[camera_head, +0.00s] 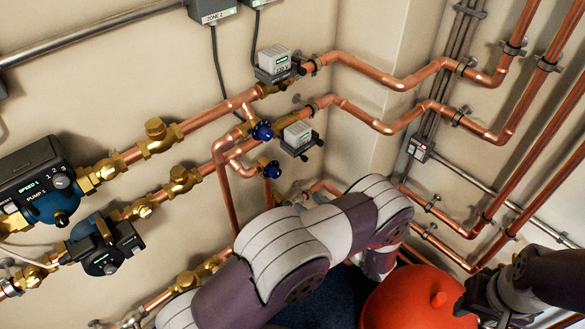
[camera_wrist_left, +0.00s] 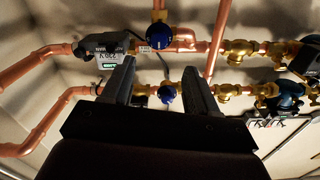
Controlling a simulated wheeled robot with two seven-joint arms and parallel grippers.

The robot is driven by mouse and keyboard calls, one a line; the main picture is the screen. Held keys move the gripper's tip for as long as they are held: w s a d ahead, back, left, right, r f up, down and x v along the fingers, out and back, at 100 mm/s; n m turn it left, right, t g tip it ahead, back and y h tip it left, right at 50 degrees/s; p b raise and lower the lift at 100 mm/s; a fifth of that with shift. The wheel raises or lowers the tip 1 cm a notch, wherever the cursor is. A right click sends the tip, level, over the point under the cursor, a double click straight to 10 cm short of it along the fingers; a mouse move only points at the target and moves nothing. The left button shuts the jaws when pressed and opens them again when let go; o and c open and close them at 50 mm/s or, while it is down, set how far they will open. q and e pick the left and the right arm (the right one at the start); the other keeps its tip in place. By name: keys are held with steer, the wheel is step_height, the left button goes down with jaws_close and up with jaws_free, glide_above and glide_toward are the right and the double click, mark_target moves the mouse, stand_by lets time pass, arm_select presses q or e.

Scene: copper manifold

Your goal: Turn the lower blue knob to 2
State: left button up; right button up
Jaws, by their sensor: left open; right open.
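The lower blue knob (camera_head: 272,168) sits on a brass valve on the lower copper pipe, below the upper blue knob (camera_head: 262,130). Its number is too small to read. My left wrist view appears upside down. There the lower knob (camera_wrist_left: 158,37) is above the upper knob (camera_wrist_left: 166,93). My left gripper (camera_wrist_left: 160,68) is open and empty, its two dark fingers pointing towards the valves. The lower knob shows just beyond the fingertips, apart from them. In the head view my left arm hides its gripper. My right gripper (camera_head: 488,310) is open at the lower right, away from the knobs.
Two grey zone actuators, the upper (camera_head: 275,62) and the lower (camera_head: 298,137), sit right beside the knobs. Blue pumps (camera_head: 45,185) are at the left. Copper pipes (camera_head: 385,125) run to the right. A red rounded vessel (camera_head: 415,300) stands at the bottom.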

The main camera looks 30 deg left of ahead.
mark_target(278, 175)
arm_select(q)
steer(key=p+x, duration=0.1)
steer(key=x, duration=0.3)
steer(key=p+x, duration=0.1)
steer(key=x, duration=0.3)
steer(key=p+x, duration=0.1)
steer(key=x, duration=0.2)
steer(key=shift+w+a+r, duration=0.25)
steer(key=shift+a, duration=0.1)
steer(key=shift+w+a, duration=0.2)
steer(key=shift+a, duration=0.15)
steer(key=shift+f, duration=0.1)
steer(key=c, duration=1)
